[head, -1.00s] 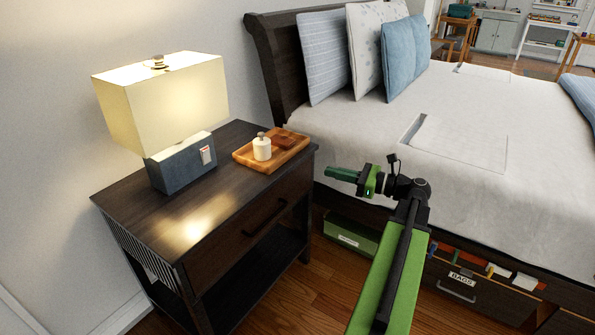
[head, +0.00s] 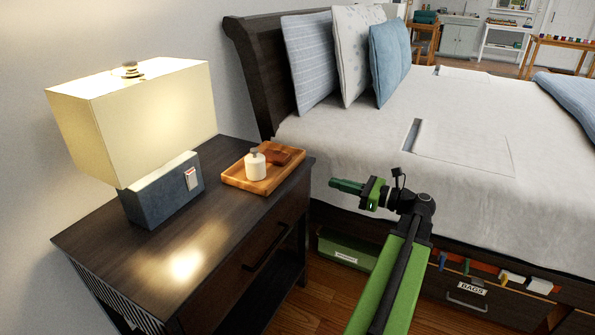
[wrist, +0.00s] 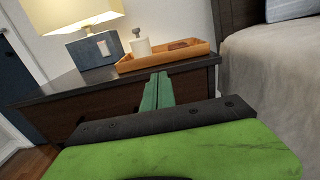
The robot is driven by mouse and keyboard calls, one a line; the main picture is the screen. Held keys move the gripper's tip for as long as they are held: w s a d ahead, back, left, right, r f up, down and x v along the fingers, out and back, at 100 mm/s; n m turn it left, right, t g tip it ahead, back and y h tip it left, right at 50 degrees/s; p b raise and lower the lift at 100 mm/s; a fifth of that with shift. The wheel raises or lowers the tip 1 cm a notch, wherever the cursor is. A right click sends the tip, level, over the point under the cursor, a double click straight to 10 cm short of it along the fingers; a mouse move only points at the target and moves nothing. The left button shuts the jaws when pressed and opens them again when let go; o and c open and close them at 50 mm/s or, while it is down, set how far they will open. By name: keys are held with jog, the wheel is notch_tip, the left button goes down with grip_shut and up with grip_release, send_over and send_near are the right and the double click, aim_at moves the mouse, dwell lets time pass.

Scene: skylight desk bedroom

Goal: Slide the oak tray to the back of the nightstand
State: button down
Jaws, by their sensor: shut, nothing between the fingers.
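The oak tray (head: 237,181) lies on the dark nightstand (head: 141,258), close to its right edge beside the bed. A white bottle (head: 255,165) and a small brown item (head: 278,157) sit in the tray. My gripper (head: 333,183) is shut and empty, to the right of the tray and apart from it, pointing left toward the nightstand. In the wrist view the closed green fingers (wrist: 157,80) point at the nightstand's edge, with the oak tray (wrist: 165,59) beyond them.
A lamp (head: 160,190) with a dark base stands on the nightstand, left of the tray. The bed (head: 480,150) with pillows is on the right. A green box (head: 345,250) sits under the bed. The nightstand's front top is bare.

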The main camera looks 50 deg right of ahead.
aim_at(289, 169)
jog(key=x, duration=1.3)
jog(key=shift+w+d, duration=0.15)
jog(key=shift+w, duration=0.15)
